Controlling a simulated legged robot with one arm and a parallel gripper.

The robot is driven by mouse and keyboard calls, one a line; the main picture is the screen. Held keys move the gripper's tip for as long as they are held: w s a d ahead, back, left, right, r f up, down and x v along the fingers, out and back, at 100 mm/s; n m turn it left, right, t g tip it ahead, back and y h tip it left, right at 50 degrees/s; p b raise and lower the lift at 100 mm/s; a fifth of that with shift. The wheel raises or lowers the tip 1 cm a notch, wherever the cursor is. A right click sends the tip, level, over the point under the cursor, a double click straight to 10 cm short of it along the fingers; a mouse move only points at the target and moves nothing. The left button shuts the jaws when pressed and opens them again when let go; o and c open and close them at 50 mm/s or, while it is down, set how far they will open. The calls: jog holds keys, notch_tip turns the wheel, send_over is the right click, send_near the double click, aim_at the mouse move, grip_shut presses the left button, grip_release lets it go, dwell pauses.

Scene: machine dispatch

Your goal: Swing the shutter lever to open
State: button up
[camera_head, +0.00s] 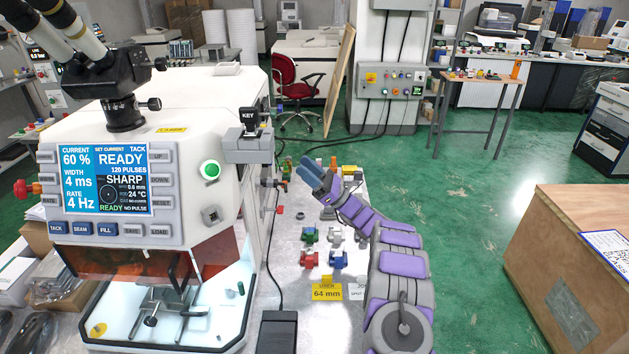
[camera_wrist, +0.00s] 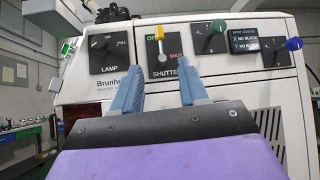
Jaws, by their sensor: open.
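The shutter lever (camera_wrist: 160,42) has a yellow knob and stands nearly upright on its black plate. The green label beginning "OP" is on its left and the red "SHUT" label is on its right. In the wrist view my gripper (camera_wrist: 157,92) is open and empty. Its blue fingers are below the plate, with the lever above the gap between them; no contact shows. In the head view my gripper (camera_head: 318,174) is beside the right side of the white welding machine (camera_head: 190,130); the lever is hidden there.
A lamp knob (camera_wrist: 101,44) is left of the lever. A green-knobbed lever (camera_wrist: 214,32) and a blue-knobbed lever (camera_wrist: 290,45) are on its right. Small coloured parts (camera_head: 310,257) lie on the bench below my arm. A wooden crate (camera_head: 575,265) stands at the right on the green floor.

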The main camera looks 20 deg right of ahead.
jog(key=shift+p+v, duration=0.35)
jog(key=shift+v, duration=1.15)
